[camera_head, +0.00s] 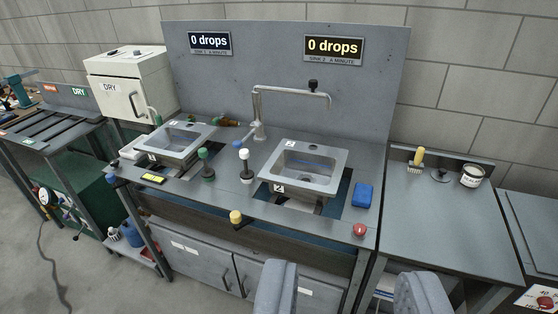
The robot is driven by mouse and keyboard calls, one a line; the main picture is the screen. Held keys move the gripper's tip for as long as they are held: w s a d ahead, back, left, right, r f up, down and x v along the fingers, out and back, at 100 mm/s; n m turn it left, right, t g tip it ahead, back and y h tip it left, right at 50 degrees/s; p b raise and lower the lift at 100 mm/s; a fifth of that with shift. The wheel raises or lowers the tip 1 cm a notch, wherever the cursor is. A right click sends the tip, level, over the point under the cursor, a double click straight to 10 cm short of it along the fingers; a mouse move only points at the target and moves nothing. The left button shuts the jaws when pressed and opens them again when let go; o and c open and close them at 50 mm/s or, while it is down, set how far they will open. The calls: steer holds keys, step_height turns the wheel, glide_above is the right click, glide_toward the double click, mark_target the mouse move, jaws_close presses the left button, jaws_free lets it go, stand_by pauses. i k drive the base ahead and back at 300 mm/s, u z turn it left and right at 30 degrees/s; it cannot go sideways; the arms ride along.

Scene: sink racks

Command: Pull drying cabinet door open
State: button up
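The drying cabinet (125,68) is a white box marked DRY at the back left, beside the grey backboard. Its front door (115,100) looks shut. A dark upright handle (133,104) shows on the door, and the tap of the left sink stands close to the door's right edge. My gripper (347,280) shows as two grey rounded fingers at the bottom edge, wide apart with nothing between them. It is far from the cabinet, to the right and nearer to me.
The sink bench holds the left sink (176,140), the right sink (305,167), a tall tap (258,110), a blue sponge (362,195) and knobs along the front. A rack table (45,135) stands at left. The floor (100,285) at lower left is mostly open, with a cable.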

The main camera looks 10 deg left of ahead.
mark_target(122, 99)
steer(key=i, duration=0.85)
steer(key=u, duration=1.75)
steer(key=i, duration=2.35)
steer(key=z, duration=2)
